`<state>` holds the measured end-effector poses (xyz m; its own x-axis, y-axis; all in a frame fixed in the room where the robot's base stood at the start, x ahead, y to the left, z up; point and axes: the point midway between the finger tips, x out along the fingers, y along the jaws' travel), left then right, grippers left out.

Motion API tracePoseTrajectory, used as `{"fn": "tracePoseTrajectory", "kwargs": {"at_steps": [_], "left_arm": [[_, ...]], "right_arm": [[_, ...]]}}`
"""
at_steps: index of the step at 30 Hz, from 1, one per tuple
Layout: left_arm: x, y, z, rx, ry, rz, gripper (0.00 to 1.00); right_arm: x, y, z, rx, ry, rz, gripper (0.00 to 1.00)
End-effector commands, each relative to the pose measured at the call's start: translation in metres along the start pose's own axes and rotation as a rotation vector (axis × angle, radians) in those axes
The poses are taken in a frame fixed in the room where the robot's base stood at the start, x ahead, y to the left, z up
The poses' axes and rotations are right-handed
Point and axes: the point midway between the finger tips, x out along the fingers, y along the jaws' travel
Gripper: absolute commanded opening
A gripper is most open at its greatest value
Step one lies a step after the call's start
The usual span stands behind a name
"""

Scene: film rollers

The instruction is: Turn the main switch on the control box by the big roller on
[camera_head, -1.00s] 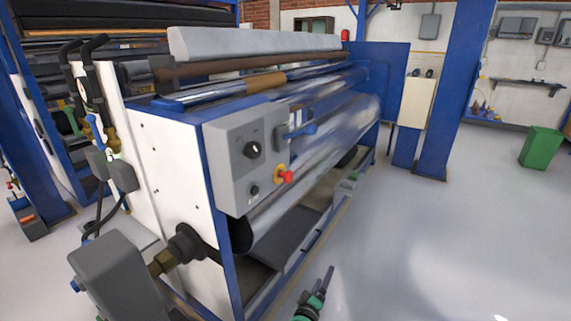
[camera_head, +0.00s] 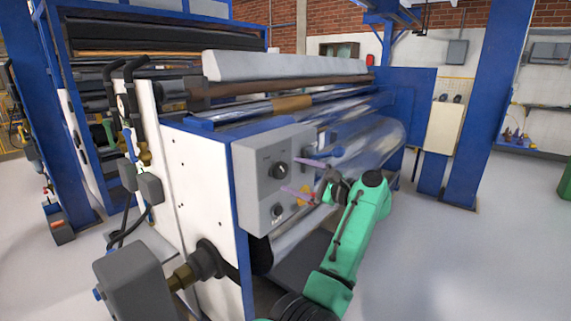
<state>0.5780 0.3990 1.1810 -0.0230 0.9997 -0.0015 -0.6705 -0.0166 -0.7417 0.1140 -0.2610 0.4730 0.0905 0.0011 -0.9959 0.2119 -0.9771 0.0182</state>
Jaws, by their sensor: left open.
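The grey control box (camera_head: 254,190) is fixed to the front end of the big roller machine. Its main switch, a round black knob (camera_head: 279,171), sits in the upper half of the box face. A smaller black knob (camera_head: 277,210) is lower down. My left gripper (camera_head: 290,176) is open, with its purple fingers pointing left at the box. One fingertip is just above and right of the main switch, the other just below it. I cannot tell whether they touch it. The wrist partly hides the yellow-based stop button (camera_head: 305,194). My right gripper is not in view.
The big shiny roller (camera_head: 372,140) runs back behind my left arm. A grey motor housing (camera_head: 137,283) with a shaft juts out at the lower left. A blue column (camera_head: 480,100) stands at the right.

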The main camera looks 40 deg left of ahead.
Motion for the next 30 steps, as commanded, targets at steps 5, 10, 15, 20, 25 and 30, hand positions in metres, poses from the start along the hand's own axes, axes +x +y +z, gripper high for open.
{"fn": "tracePoseTrajectory", "kwargs": {"at_steps": [5,10,15,20,25,30], "left_arm": [[0.034,-0.002,0.002,0.002,-0.002,-0.001,0.94],[0.042,0.000,0.000,0.002,0.000,-0.001,0.94],[0.041,0.001,-0.001,0.002,0.000,-0.001,0.90],[0.041,0.000,-0.001,0.002,0.000,-0.001,0.28],[0.041,0.001,-0.001,0.003,0.000,-0.001,0.08],[0.041,0.002,-0.002,0.024,0.000,-0.001,0.08]], "right_arm": [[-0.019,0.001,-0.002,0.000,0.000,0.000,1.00],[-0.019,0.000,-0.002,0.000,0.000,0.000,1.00],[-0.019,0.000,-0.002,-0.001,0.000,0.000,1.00],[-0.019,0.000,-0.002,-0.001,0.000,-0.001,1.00],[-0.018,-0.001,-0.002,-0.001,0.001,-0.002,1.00],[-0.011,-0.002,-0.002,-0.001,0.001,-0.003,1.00]]}}
